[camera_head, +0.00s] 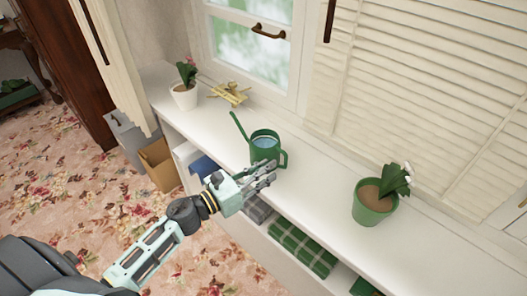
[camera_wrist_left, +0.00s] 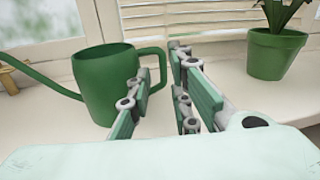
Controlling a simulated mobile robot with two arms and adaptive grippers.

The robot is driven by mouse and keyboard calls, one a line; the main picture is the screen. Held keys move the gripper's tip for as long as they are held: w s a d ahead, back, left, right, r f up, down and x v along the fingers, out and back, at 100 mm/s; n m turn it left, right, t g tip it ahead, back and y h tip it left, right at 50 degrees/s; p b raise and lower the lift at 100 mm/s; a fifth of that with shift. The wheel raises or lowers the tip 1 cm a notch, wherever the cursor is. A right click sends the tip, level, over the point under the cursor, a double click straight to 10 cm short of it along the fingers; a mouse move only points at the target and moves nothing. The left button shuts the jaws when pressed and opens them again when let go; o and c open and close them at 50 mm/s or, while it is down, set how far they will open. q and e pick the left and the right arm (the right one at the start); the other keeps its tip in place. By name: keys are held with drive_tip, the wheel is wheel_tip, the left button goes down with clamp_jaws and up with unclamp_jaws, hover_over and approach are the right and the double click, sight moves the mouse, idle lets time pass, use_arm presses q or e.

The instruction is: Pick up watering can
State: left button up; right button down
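The green watering can (camera_head: 264,147) stands upright on the white window shelf, its spout pointing to the left and its handle to the right. In the left wrist view the can (camera_wrist_left: 100,85) is left of centre, with its looped handle (camera_wrist_left: 150,50) towards the fingers. My left gripper (camera_head: 268,174) is at the shelf's front edge, just in front of the can. In the left wrist view its fingers (camera_wrist_left: 160,80) are apart with nothing held. The left finger overlaps the lower handle in the picture; I cannot tell whether they touch. My right gripper is not in view.
A white flowerpot (camera_head: 185,97) and a yellow wooden object (camera_head: 229,94) stand left of the can. A green pot with a plant (camera_head: 371,207) stands to the right. Folded cloths (camera_head: 300,247) lie in compartments below. The shelf between can and green pot is clear.

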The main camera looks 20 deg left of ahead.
sight(286, 161)
use_arm(q)
drive_tip(key=shift+d+f+m, duration=0.1)
drive_tip(key=shift+d+m, duration=0.1)
drive_tip(key=shift+m, duration=0.2)
drive_tip(key=shift+w+d, duration=0.25)
drive_tip(key=shift+w, duration=0.1)
drive_tip(key=x, duration=0.2)
drive_tip(key=p+x, duration=0.1)
drive_tip(key=x, duration=0.1)
drive_tip(key=p+x, duration=0.1)
drive_tip(key=x, duration=0.1)
drive_tip(key=shift+w+f, duration=0.15)
drive_tip(key=shift+f, duration=0.25)
drive_tip(key=shift+w+d+f, duration=0.1)
drive_tip(key=shift+w+d, duration=0.15)
drive_tip(key=shift+c, duration=0.2)
clamp_jaws()
